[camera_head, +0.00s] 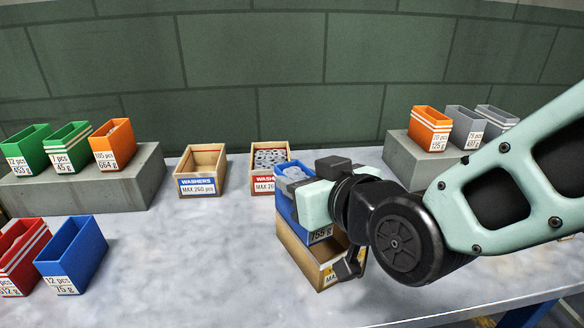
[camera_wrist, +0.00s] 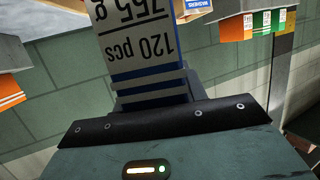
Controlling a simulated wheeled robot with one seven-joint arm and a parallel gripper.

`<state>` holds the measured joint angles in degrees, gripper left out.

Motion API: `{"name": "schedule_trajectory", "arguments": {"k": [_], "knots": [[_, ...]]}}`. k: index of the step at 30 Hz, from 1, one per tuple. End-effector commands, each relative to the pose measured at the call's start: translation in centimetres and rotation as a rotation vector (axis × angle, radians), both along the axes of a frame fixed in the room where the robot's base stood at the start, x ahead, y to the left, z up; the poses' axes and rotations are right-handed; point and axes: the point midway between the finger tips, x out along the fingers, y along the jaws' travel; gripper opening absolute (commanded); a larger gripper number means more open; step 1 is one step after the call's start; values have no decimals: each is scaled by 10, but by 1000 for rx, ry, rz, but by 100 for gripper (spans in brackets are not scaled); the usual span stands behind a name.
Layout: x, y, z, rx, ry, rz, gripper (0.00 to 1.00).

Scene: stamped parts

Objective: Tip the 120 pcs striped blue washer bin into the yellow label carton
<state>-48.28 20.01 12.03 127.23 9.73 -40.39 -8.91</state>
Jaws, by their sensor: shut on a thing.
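The striped blue washer bin (camera_head: 286,205) is in my gripper (camera_head: 302,190), over the yellow label carton (camera_head: 297,250) at centre right. In the wrist view the bin's white label (camera_wrist: 140,45), reading 120 pcs, appears upside down with blue and white stripes. The bin overlaps the carton's opening in the head view; its exact tilt is hard to tell. The carton is open cardboard, its yellow label partly covered by my gripper.
Behind stand an empty blue-label carton (camera_head: 201,162) and a red-label carton (camera_head: 256,171) holding washers. Green and orange bins sit on the left grey block (camera_head: 90,188); orange and grey bins on the right block (camera_head: 412,160). Another blue bin (camera_head: 72,252) stands at front left. The table's middle is clear.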

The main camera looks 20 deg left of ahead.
Motion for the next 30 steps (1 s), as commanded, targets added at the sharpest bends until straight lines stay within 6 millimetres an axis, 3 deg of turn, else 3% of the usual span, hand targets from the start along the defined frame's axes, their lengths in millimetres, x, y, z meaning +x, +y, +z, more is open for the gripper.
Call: {"name": "schedule_trajectory", "arguments": {"k": [11, 30], "knots": [[3, -1, 6, 172, 231, -2, 0], [9, -6, -2, 639, 877, -2, 0]]}}
